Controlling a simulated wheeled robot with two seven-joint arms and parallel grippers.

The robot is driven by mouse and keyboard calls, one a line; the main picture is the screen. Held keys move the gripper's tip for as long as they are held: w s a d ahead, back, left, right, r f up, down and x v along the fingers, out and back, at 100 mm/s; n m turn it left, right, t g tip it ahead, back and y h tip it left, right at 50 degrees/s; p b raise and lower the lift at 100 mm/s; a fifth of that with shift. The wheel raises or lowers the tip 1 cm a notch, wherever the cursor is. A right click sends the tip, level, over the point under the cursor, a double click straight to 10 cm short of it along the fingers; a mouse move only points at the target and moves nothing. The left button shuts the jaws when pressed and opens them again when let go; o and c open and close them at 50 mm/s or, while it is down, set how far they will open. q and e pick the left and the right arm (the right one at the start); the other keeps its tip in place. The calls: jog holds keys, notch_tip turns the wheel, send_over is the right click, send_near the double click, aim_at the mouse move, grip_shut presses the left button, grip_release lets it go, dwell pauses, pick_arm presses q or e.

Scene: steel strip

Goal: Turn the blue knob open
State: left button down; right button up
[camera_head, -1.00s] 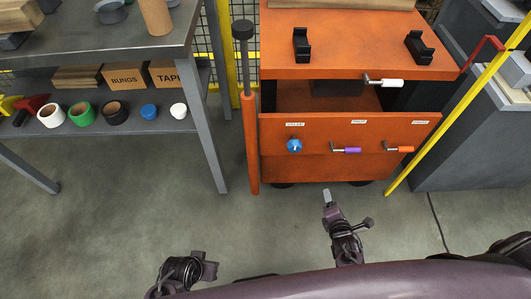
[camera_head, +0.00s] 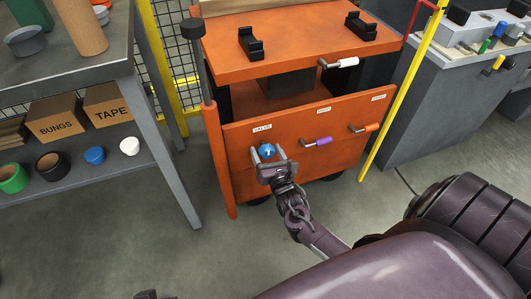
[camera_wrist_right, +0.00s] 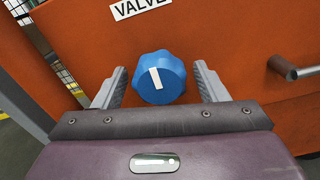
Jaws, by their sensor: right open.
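The blue knob (camera_head: 267,151) sits on the front of the orange cabinet (camera_head: 350,112), under a label reading VALVE. In the right wrist view the lobed blue knob (camera_wrist_right: 158,78) shows a white mark, close to upright and leaning slightly left at its top. My right gripper (camera_head: 268,156) is open, with one finger on each side of the knob. In the right wrist view, gaps show between the knob and both fingers of the right gripper (camera_wrist_right: 160,88). My left gripper is not clearly seen; only a small dark piece shows at the bottom edge of the head view.
A purple handle (camera_head: 317,142) and an orange handle (camera_head: 366,128) stick out right of the knob. A white handle (camera_head: 340,63) is above. A dark-topped post (camera_head: 207,105) stands left of the cabinet, and a yellow pole (camera_head: 402,92) right. A grey shelf (camera_head: 100,165) is at left.

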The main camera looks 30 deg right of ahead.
jog(key=shift+w+d, duration=0.1)
jog(key=shift+w, duration=0.3)
jog(key=c, duration=1)
jog(key=shift+o, duration=0.2)
